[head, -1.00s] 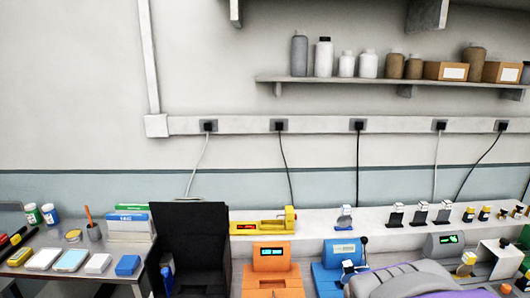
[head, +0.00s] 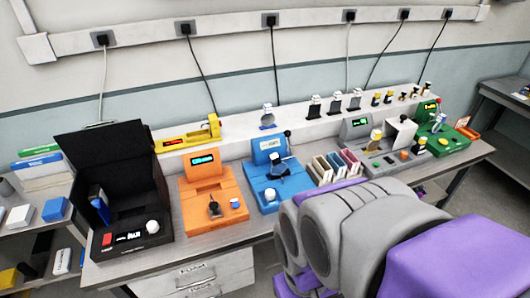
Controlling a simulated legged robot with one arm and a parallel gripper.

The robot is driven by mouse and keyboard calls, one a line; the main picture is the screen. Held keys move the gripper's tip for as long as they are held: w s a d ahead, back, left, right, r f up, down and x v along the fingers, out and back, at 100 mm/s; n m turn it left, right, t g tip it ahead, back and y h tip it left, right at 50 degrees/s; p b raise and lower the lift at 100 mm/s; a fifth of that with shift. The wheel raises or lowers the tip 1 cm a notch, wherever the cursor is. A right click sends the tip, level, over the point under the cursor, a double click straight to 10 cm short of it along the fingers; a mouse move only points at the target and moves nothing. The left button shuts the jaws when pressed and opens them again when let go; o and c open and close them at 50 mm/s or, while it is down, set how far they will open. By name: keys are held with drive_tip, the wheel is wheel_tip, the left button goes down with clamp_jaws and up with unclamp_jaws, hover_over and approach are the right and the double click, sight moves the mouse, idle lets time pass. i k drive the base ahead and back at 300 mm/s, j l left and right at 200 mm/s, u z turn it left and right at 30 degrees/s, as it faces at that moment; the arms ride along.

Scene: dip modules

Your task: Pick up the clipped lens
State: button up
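I cannot tell for certain which piece is the clipped lens. Small pieces with pale tops stand in a row on the white ledge at the back of the bench: one on a blue base (head: 267,117) behind the blue machine, and several on black stands (head: 314,107) to its right. Another small dark piece with a pale part (head: 279,165) sits on the blue machine (head: 280,190). My grey and purple arm fills the lower right and hides part of the bench front. My gripper's fingers do not show.
From the left stand an open black box (head: 118,190), an orange machine (head: 212,188), the blue machine, a rack of coloured slots (head: 332,168), a grey machine (head: 385,155) and a green machine (head: 440,140). A yellow device (head: 187,135) lies on the ledge. Drawers (head: 195,275) are below.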

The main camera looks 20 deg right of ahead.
sight(277, 166)
drive_tip(key=i+j, duration=0.15)
drive_tip(key=j, duration=0.2)
drive_tip(key=i+j+z, duration=0.15)
drive_tip(key=j+z, duration=0.8)
drive_tip(key=z, duration=0.7)
drive_tip(key=i, duration=0.05)
